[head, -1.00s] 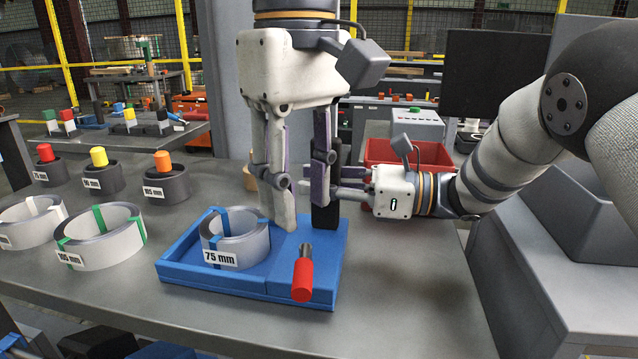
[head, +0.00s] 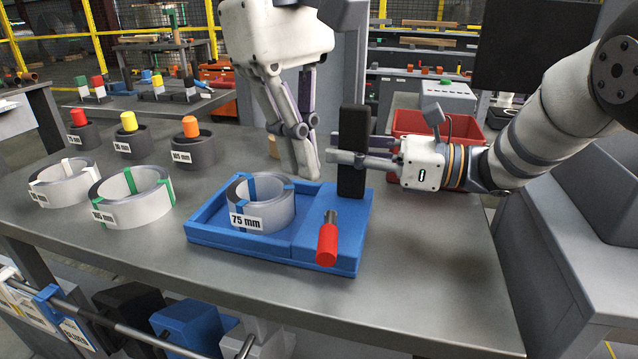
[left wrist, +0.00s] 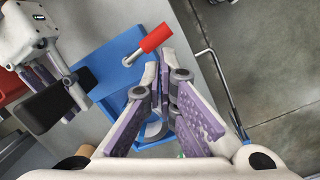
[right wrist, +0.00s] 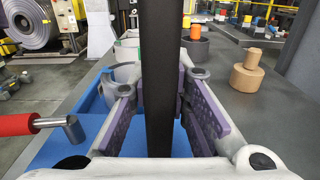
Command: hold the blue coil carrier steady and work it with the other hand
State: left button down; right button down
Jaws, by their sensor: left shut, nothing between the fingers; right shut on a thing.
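The blue coil carrier (head: 340,253) lies on the grey table. A grey coil labelled 75 mm (head: 278,215), with blue bands, stands in its left part. A red-handled crank (head: 327,246) sticks out at its front right. My right gripper (head: 350,162) reaches in from the right and is shut on the black upright post (head: 354,128) at the carrier's back right; the post also fills the middle of the right wrist view (right wrist: 160,90). My left gripper (head: 309,174) is shut and empty, pointing down near the carrier's back edge behind the coil. The left wrist view shows the crank (left wrist: 156,37) beyond its fingers.
Two larger coils (head: 132,203) (head: 65,188) lie on the table at the left. Several dark pegged holders (head: 192,152) stand behind them. A red bin (head: 440,127) is behind my right gripper. The table is clear in front of and right of the carrier.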

aim_at(329, 231)
jog(key=shift+f, duration=0.15)
pick_arm(q)
jog(key=w+a+f+n+h, duration=0.1)
jog(key=a+n+h, duration=0.5)
jog(key=a, duration=0.6)
jog(key=shift+w+f+n, duration=0.35)
jog(key=shift+f+n, duration=0.05)
jog(key=shift+n, duration=0.4)
jog(key=shift+a, duration=0.1)
jog(key=x, duration=0.9)
jog(key=shift+s, duration=0.25)
jog(key=d, duration=0.1)
jog(key=d+f, duration=0.1)
jog(key=d, duration=0.1)
jog(key=shift+s+d+f, duration=0.15)
jog(key=shift+s+d, duration=0.05)
jog(key=shift+d, duration=0.15)
jog(key=shift+d+f, duration=0.1)
jog(key=shift+d, duration=0.4)
